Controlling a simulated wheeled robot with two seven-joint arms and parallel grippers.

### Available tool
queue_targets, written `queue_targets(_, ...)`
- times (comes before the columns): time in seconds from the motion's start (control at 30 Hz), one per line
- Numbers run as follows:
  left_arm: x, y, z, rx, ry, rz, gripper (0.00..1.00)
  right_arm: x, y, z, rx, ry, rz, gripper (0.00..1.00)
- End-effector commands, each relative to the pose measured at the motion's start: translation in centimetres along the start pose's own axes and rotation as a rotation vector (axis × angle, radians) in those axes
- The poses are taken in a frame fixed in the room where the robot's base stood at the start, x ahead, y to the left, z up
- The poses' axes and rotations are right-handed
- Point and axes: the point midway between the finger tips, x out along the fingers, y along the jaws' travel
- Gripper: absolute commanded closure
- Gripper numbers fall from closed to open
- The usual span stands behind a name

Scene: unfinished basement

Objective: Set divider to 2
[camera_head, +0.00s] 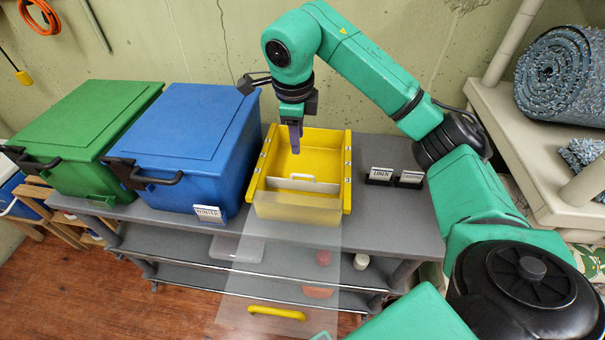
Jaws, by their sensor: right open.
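The yellow box (272,158) stands on the grey shelf unit, open at the top. A pale divider (302,184) stands across it near its front, around the frontmost of the small marks on the side rims. The mark on the right rim that looks like a 2 (347,163) is farther back than the divider. My right gripper (295,148) points down over the back part of the box, behind and apart from the divider, with nothing visible in it. Its finger gap is hard to see from here. My left gripper is not in view.
A clear panel (280,265) with a yellow handle (277,313) hangs from the box front. A blue bin (190,130) and a green bin (85,125) stand to the left. Label holders (380,176) stand on the right, where the shelf top is partly free.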

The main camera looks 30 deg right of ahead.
Motion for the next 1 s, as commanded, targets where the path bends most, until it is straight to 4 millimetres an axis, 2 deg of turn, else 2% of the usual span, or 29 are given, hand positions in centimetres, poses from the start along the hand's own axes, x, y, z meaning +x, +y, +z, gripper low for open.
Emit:
queue_targets(0.17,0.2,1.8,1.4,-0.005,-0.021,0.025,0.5,2.7,0.1,-0.1,0.0,0.003,0.004,0.58)
queue_targets(0.3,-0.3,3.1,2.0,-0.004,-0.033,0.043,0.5,6.2,0.1,-0.1,0.001,0.005,0.005,0.58)
queue_targets(0.5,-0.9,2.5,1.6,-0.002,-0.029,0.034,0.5,11.4,0.1,-0.1,0.001,0.004,0.004,0.58)
queue_targets(0.6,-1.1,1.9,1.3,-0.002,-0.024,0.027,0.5,13.2,0.1,-0.1,0.001,0.002,0.003,0.58)
queue_targets(0.73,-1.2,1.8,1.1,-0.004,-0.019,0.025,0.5,14.3,0.0,-0.1,0.001,0.001,0.0,0.58)
queue_targets(0.97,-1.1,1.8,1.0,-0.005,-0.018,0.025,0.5,14.4,0.0,-0.1,0.001,0.001,-0.001,0.58)
queue_targets(1.0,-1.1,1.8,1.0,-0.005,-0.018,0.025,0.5,14.4,0.0,-0.1,0.001,0.001,0.0,0.73)
